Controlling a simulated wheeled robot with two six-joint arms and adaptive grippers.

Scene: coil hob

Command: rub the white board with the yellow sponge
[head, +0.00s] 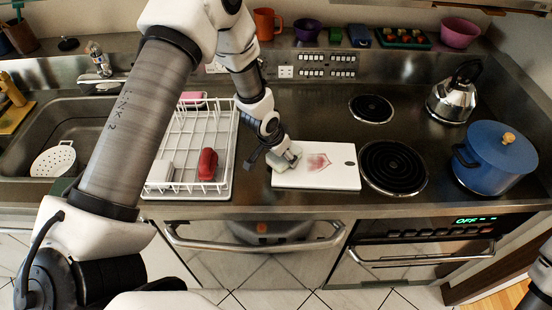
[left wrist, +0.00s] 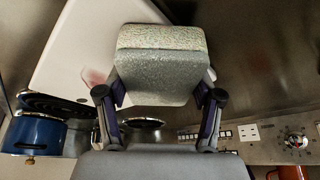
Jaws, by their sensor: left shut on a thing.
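The white board (head: 340,178) lies flat on the steel counter between the dish rack and the coil hob, with a red smear (head: 318,162) near its middle. It also shows behind the sponge in the left wrist view (left wrist: 75,55). My left gripper (head: 287,157) is over the board's left end, shut on a block-shaped sponge (left wrist: 160,65). The sponge looks pale grey-green rather than clearly yellow. It is left of the smear; I cannot tell whether it touches the board.
A white dish rack (head: 228,160) holding a red item (head: 207,164) stands left of the board. A black coil (head: 393,167) adjoins the board's right end. A blue pot (head: 495,160) and a kettle (head: 455,98) stand farther right. The sink (head: 85,125) is at left.

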